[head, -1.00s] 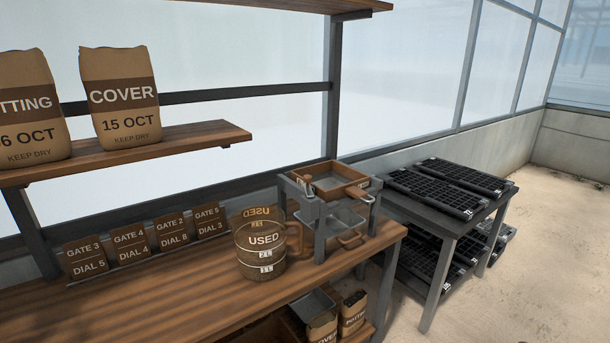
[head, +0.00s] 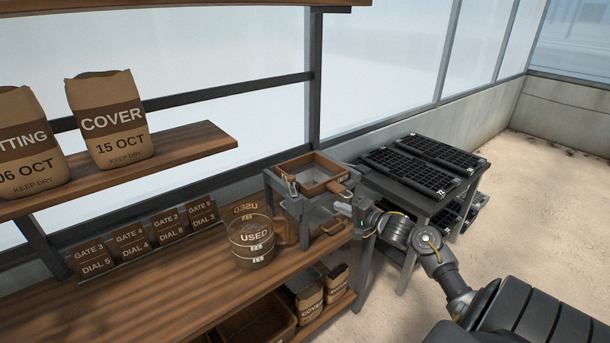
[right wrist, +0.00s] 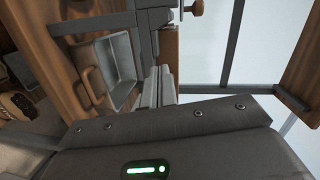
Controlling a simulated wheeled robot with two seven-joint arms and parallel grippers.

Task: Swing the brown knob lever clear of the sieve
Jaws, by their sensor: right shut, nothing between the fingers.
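The sieve (head: 298,189), a square box with a brown rim, sits on a grey metal stand on the bench. In the right wrist view a brown knob (right wrist: 189,7) shows at the top edge. My right gripper (head: 347,209) is shut and empty, just right of the stand, below the brown handle. Its fingertips are small and partly lost against the stand. My left gripper is out of view.
A metal tray with a brown handle (head: 328,229) sits inside the stand; it also shows in the right wrist view (right wrist: 120,65). A USED mug (head: 251,248) stands close left. Black seed trays (head: 410,172) lie on a table behind. The bench front is clear.

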